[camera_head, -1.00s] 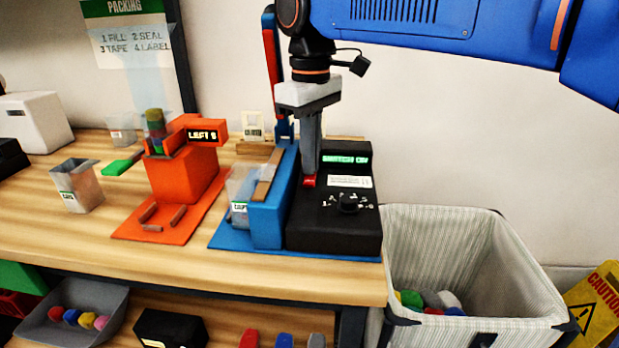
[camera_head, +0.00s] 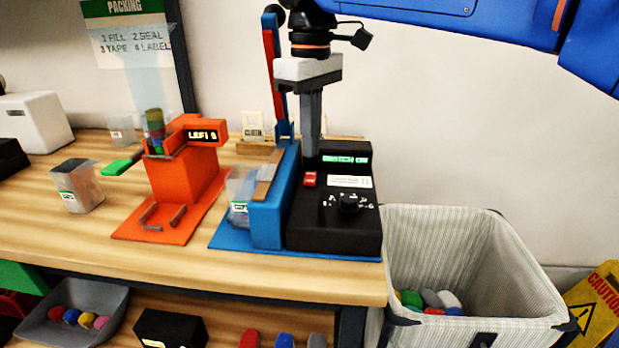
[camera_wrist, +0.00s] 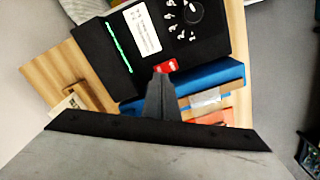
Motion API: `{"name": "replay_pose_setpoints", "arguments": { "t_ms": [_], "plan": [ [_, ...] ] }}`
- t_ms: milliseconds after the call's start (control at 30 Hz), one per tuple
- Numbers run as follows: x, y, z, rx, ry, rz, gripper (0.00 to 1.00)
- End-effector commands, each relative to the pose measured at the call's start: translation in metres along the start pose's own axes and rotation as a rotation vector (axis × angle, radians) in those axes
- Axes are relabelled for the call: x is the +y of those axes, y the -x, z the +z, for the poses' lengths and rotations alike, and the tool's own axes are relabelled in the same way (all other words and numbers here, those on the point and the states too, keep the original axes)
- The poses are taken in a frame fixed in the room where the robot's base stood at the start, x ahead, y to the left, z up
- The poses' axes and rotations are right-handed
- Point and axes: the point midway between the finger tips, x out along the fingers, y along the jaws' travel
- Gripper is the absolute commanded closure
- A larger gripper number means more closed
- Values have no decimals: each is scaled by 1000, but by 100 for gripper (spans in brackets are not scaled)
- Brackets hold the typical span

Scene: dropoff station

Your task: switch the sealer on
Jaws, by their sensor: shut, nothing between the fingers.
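The sealer is a blue press with a black control box (camera_head: 333,225) on its right side. A red switch (camera_head: 310,179) sits on the box's upper left, and it also shows just beyond the fingertips in the wrist view (camera_wrist: 166,66). A green lit display (camera_head: 345,159) is above a white label, with a black dial (camera_head: 348,204) below. The display text is too blurred to read surely. My gripper (camera_head: 312,153) is shut and empty, pointing down. Its tip appears above and behind the switch, apart from it in the head view.
An orange station (camera_head: 182,180) stands left of the sealer, with a clear cup (camera_head: 77,187) farther left. A striped bin (camera_head: 440,245) with several coloured pieces stands right of the table. A blue-and-red upright lever (camera_head: 272,70) rises close to my gripper's left.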

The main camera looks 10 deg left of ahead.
Motion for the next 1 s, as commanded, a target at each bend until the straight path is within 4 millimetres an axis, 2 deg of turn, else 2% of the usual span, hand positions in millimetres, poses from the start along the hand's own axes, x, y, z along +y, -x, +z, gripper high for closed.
{"name": "replay_pose_setpoints", "arguments": {
  "t_ms": [500,867,1000],
  "plan": [
    [0,30,0,1,0,0,100],
    [1,30,2,2,-5,1,100],
    [14,25,21,18,-50,6,100]
  ]
}}
